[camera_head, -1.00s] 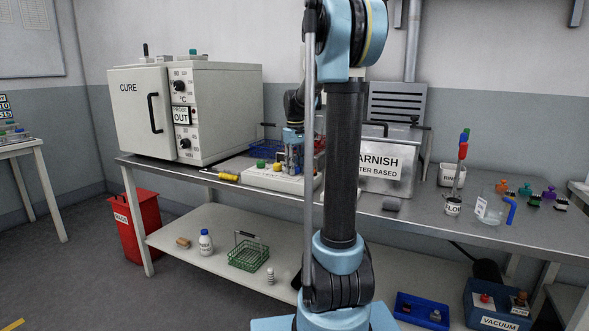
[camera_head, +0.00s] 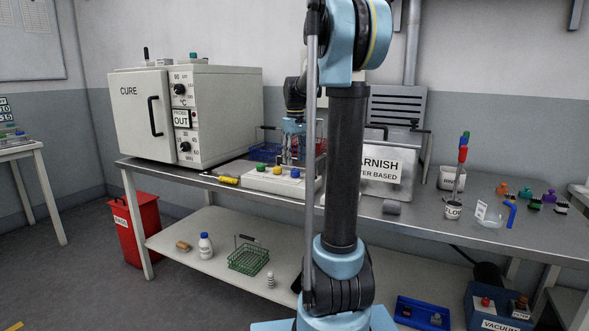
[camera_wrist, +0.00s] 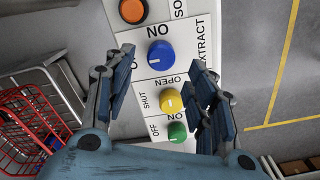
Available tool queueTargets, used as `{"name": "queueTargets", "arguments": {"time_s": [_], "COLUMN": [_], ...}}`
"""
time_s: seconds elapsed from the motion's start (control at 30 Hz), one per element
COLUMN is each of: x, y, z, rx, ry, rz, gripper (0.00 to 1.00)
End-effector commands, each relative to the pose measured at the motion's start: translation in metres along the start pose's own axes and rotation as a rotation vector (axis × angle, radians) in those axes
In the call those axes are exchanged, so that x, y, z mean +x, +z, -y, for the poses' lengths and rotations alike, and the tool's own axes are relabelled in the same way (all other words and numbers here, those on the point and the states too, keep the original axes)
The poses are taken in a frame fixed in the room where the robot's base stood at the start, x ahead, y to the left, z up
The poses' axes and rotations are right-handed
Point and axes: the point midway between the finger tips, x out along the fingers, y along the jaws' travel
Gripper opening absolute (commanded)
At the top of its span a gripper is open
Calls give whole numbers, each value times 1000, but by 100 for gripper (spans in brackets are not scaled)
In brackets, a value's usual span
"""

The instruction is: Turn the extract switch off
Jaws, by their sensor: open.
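The white switch box (camera_head: 257,181) lies on the bench with green, yellow and blue knobs showing. In the wrist view the blue knob (camera_wrist: 160,55) stands beside the word EXTRACT, with a white mark at its lower left. Its other position label is partly hidden by a finger. The yellow knob (camera_wrist: 171,101) and green knob (camera_wrist: 177,131) are nearer my palm, and an orange knob (camera_wrist: 132,10) is beyond. My gripper (camera_wrist: 163,68) is open and empty, its fingers spread either side of the panel. In the head view my gripper (camera_head: 292,150) is above the box, apart from the knobs.
The CURE oven (camera_head: 235,110) stands left of the box, and a yellow-handled tool (camera_head: 228,180) lies in front. A red wire basket (camera_wrist: 30,125) is close on the left in the wrist view. The VARNISH tank (camera_head: 395,175) is behind my arm.

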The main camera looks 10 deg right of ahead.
Motion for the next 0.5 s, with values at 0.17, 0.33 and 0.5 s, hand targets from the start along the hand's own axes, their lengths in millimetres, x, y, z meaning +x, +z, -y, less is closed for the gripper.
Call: {"name": "queueTargets", "arguments": {"time_s": [0.17, 0.33, 0.5], "x": [-32, -55, -66], "y": [0, -1, -1], "z": [0, 0, 0], "rx": [0, 0, 0], "ry": [0, 0, 0], "rz": [0, 0, 0], "gripper": [51, 51, 51]}}
